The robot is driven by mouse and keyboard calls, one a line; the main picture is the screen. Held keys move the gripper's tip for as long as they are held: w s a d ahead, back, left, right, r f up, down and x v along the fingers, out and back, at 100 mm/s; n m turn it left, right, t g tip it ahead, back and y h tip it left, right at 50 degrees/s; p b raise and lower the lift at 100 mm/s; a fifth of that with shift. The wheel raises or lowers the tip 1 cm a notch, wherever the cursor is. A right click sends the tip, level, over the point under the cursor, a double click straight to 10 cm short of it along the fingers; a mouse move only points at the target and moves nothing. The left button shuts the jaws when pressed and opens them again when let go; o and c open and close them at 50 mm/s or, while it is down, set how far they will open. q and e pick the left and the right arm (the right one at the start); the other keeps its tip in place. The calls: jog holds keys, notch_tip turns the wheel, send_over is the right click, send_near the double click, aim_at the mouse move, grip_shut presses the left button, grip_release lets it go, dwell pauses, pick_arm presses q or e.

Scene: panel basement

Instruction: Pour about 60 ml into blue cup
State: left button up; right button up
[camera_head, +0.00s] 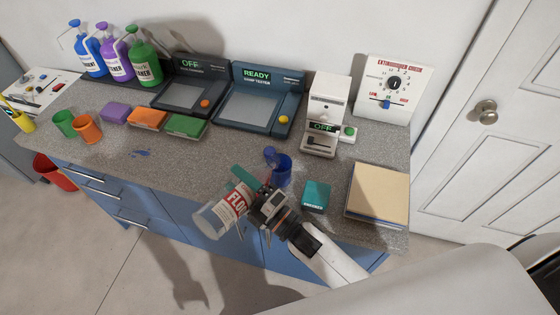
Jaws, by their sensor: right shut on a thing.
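My right gripper (262,207) is shut on a clear container with a red and white label reading "FLO" (232,203). The container is tilted, held at the counter's front edge, its clear end toward the lower left. A teal part (245,176) shows at its upper end. The blue cup (283,171) stands upright on the counter, just beyond the gripper, which hides its lower part. A small dark blue object (270,154) is beside the cup's rim. I cannot tell what is in the cup or container. My left gripper is not in view.
Green (65,122) and orange (87,129) cups stand at the left. A teal box (316,195) and a tan-topped block (378,192) are right of the blue cup. A white machine (325,115) and tester (258,95) stand behind. Blue marks (140,153) lie on the counter.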

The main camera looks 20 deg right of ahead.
jog(key=shift+r, duration=0.1)
dwell(0.7)
jog(key=f+n+b, duration=0.2)
jog(key=f+n+y+b, duration=0.1)
jog(key=f+n+b, duration=0.1)
jog(key=shift+s+a+f+g+b, duration=0.2)
jog(key=shift+f+g+b, duration=0.05)
jog(key=shift+g+b, duration=0.15)
jog(key=shift+r+n, duration=0.3)
jog(key=shift+n, duration=0.4)
jog(key=shift+s+a+r+n+g+y, duration=0.1)
jog(key=shift+s+a+n+g+y, duration=0.15)
jog(key=shift+n+g+y, duration=0.4)
jog(key=shift+w+p, duration=0.1)
jog(key=shift+p, duration=0.2)
